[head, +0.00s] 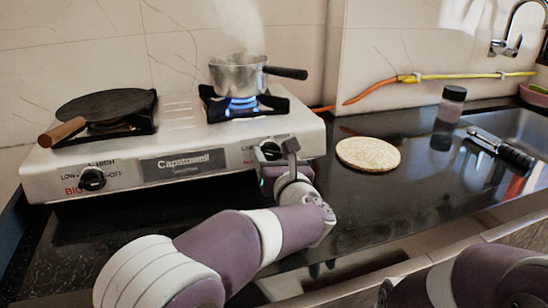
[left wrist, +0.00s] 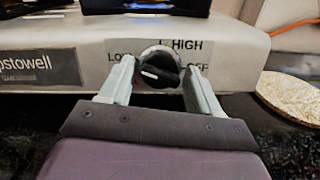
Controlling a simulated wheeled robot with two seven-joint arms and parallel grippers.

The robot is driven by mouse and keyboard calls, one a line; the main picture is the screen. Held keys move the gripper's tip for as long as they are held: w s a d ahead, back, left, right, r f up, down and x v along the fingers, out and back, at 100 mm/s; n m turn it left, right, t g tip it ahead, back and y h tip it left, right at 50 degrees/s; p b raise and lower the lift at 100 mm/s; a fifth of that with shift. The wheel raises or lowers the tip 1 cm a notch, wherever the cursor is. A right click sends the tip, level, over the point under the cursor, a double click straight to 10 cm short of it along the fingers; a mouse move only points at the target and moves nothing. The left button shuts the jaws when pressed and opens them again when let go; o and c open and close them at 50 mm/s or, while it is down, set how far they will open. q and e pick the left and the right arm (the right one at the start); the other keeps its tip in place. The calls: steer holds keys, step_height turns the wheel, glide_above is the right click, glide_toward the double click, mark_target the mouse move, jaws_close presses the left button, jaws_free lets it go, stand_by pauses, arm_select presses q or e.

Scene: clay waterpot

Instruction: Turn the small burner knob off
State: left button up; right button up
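The small burner knob (head: 269,150) is black and round, at the right end of the stove's front panel. In the left wrist view the knob (left wrist: 159,71) has a raised grip bar with a white mark at its left, between the LOW, HIGH and OFF labels. My left gripper (head: 279,163) is at the knob and partly hides it in the head view. In the left wrist view its fingers (left wrist: 158,76) stand open on either side of the knob, with a small gap seen at each side. My right gripper is out of view.
A blue flame (head: 241,103) burns under a steaming metal pot (head: 238,75) on the right burner. A dark pan (head: 106,104) sits on the left burner, above another knob (head: 92,179). A round flatbread-like disc (head: 368,154) and a jar (head: 453,103) are on the black counter.

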arm_select(q)
steer(key=c, duration=0.7)
